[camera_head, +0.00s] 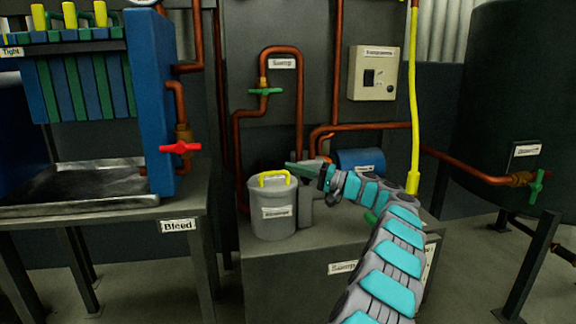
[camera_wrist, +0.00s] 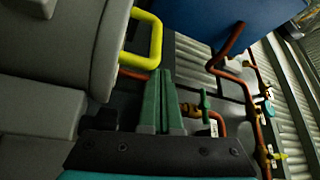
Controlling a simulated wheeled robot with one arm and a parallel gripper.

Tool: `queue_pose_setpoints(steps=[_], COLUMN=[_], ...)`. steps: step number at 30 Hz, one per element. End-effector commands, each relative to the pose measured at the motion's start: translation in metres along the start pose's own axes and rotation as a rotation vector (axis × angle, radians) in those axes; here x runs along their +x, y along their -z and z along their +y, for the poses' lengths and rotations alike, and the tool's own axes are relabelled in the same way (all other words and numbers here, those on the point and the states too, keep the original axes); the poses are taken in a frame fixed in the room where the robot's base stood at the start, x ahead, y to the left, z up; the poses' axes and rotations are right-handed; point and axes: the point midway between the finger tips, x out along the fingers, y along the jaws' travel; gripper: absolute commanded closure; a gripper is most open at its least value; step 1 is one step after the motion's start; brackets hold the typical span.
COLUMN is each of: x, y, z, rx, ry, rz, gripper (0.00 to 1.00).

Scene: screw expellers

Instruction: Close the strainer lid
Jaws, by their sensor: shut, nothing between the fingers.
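The strainer (camera_head: 271,222) is a grey pot with a white label on the bench. Its grey lid lies across the top, with a yellow handle (camera_head: 273,174). I cannot tell whether the lid is fully seated. My gripper (camera_head: 288,165) is at the upper right of the lid, with its green fingers together and empty. In the wrist view, the fingertips (camera_wrist: 160,73) are just beside the yellow handle (camera_wrist: 152,42). I cannot tell whether they touch it. Grey surfaces of the strainer fill the left of that view.
Copper pipes with a green valve (camera_head: 265,91) rise behind the strainer. A blue cylinder (camera_head: 358,160) lies behind my arm. A filter press (camera_head: 160,110) with a red valve (camera_head: 180,148) stands left. A dark tank (camera_head: 510,90) stands right.

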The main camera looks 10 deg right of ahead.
Motion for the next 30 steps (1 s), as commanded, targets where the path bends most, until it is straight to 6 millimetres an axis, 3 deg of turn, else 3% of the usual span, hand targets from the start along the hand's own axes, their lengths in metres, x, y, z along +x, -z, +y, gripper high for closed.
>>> queue_pose_setpoints(steps=[22,30], x=[-0.007,-0.006], y=[0.001,0.001], z=[0.006,-0.011], rx=[0.002,0.001], ry=[-0.001,0.002], rz=[-0.003,-0.001], gripper=[1.0,1.0])
